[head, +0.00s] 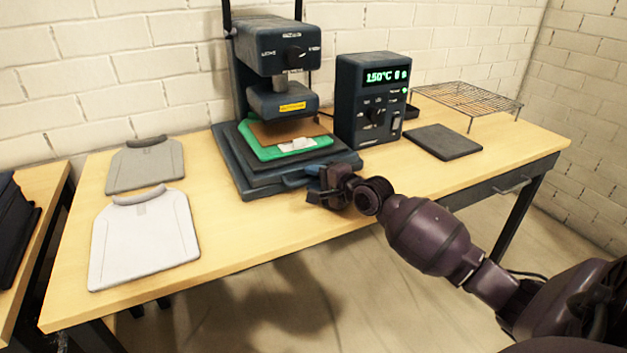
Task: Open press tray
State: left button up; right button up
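The heat press (285,52) stands at the back middle of the wooden table, its upper part raised over the lower tray. The press tray (262,178) is a dark base with a blue handle (300,179) at its front edge. A green shirt (262,148) lies on it with a brown sheet (285,131) and a small white patch (297,145). My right gripper (318,190) is at the tray's front right corner, close to the handle. Whether its fingers are around the handle is hard to tell. My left gripper is not in view.
A control box (370,98) reading 150°C stands right of the press. A dark pad (443,142) and a wire rack (468,98) are further right. A grey shirt (145,165) and a white shirt (143,240) lie at left. The table front between shirts and gripper is clear.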

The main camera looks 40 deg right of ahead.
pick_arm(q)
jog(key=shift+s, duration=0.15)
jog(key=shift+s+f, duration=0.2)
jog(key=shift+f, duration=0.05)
pick_arm(e)
grip_shut()
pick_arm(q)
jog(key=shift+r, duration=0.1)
